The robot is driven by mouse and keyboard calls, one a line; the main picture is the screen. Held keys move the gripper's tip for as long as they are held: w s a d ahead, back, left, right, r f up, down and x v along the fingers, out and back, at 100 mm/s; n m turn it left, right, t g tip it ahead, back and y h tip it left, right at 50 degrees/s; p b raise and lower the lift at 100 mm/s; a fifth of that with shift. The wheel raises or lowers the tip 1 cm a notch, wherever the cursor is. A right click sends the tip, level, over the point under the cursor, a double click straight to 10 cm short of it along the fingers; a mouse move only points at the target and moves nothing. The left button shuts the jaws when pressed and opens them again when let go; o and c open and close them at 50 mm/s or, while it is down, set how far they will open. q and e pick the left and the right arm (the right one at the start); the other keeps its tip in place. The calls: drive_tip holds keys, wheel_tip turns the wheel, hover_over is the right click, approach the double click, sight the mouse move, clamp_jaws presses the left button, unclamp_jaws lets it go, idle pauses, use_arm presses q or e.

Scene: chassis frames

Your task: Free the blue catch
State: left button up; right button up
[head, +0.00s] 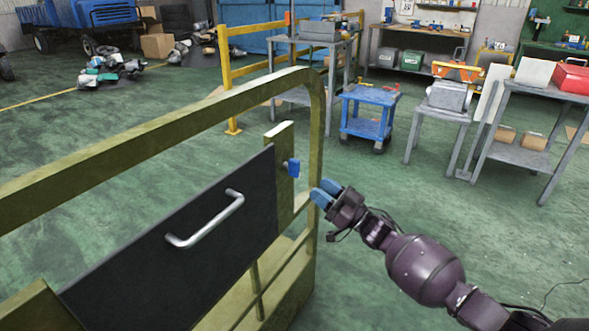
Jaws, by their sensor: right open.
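The blue catch (293,168) is a small blue block on the olive upright post at the right edge of a dark panel (190,235). The panel carries a silver bar handle (206,221) and sits inside an olive metal frame (150,138). My right gripper (322,195), with blue fingertips, is just right of and slightly below the catch, near the frame's right upright. It is open and appears empty. A gap shows between it and the catch. My left gripper is not in view.
A blue cart (369,114) and grey tables (440,115) stand farther back. A yellow rail (228,80) stands behind the frame. The frame's upright stands close to my right fingertips.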

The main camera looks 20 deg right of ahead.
sight(299, 173)
drive_tip(key=x, duration=0.9)
drive_tip(key=shift+b, duration=0.4)
drive_tip(key=shift+c, duration=0.4)
clamp_jaws()
